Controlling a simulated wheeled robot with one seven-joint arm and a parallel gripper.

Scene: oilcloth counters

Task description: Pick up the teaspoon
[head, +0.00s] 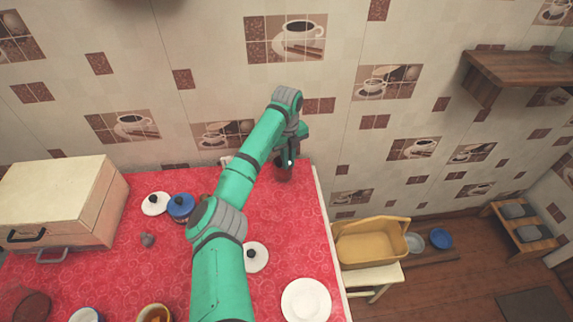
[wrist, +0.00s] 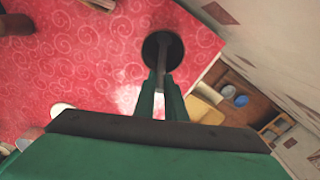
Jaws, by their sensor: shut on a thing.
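In the wrist view, my gripper (wrist: 163,78) is shut on a thin grey handle, which I take to be the teaspoon (wrist: 162,53). The handle shows against a dark round opening, like that of a cup or jar (wrist: 150,44). I cannot tell whether the spoon is inside it or above it, and its bowl is not clearly visible. In the head view, my gripper (head: 288,160) is low over the far right part of the red counter, at the dark vessel (head: 284,174). The spoon cannot be made out there.
The red counter (head: 280,220) holds a white plate (head: 306,301), a lid with a dark knob (head: 257,257), a blue pot (head: 181,206) and a cream box (head: 60,200). The tiled wall is close behind. A yellow basket (head: 371,243) stands beyond the counter's right edge.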

